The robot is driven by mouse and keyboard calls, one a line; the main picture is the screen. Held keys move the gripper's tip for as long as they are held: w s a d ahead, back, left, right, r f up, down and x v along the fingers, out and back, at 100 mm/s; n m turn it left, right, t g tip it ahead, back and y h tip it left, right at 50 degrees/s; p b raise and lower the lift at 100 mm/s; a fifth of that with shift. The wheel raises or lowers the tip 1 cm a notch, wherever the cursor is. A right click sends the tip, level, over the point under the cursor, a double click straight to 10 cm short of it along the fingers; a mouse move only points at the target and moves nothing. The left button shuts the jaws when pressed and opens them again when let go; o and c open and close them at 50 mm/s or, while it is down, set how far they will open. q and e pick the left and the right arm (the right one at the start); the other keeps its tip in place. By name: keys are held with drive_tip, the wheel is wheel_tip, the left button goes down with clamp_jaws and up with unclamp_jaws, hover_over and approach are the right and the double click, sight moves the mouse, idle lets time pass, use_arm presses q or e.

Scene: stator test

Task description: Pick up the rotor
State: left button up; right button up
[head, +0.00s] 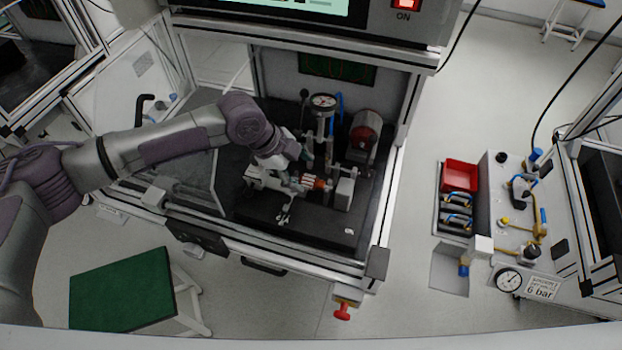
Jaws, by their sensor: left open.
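A small reddish, banded cylindrical part that looks like the rotor (315,184) lies in the fixture on the dark bed of the test bench. My left arm reaches in from the left, over the bench's front edge. My left gripper (300,178) is down at the fixture, right beside the left end of the reddish part. Its fingers are open; they are small here, and I cannot tell whether they touch the part. The gripper and arm hide some of the fixture behind them. My right gripper is not in view.
A round dial gauge (323,101) on a post and a red-faced motor-like unit (365,137) stand behind the fixture. The bench frame (386,195) bounds the right side. A red bin (460,175) is further right. A green-topped stool (122,290) stands in front, left.

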sight(307, 179)
use_arm(q)
drive_tip(key=shift+d+f, duration=0.15)
drive_tip(key=shift+f, duration=0.15)
drive_tip(key=p+x, duration=0.1)
drive_tip(key=x, duration=0.1)
drive_tip(key=p+x, duration=0.1)
drive_tip(key=shift+w+f, duration=0.1)
drive_tip(key=shift+f, duration=0.35)
drive_tip(key=shift+w+d+f, duration=0.1)
drive_tip(key=shift+f, duration=0.3)
drive_tip(key=shift+r, duration=0.1)
clamp_jaws()
